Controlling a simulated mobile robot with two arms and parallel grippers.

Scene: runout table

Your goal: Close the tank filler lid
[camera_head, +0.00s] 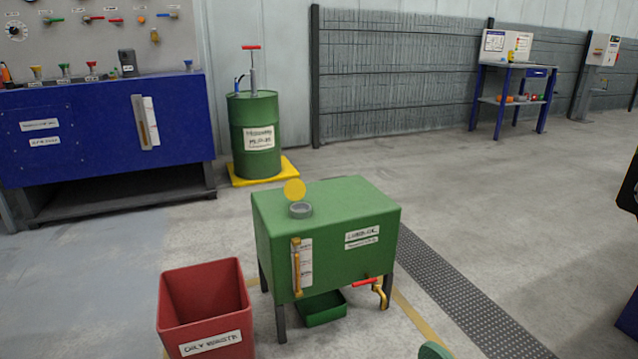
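The green tank (335,215) stands on dark legs in the middle of the view. On its top is a short grey filler neck (301,210). The round yellow lid (294,190) stands up at the far side of the neck, so the filler is open. Neither of my grippers can be made out in the view.
A red bin (204,305) stands at the tank's front left. A green tray (323,309) is under the tank, near a brass tap (380,292) with a red handle. A green drum (254,135) on a yellow base stands behind.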

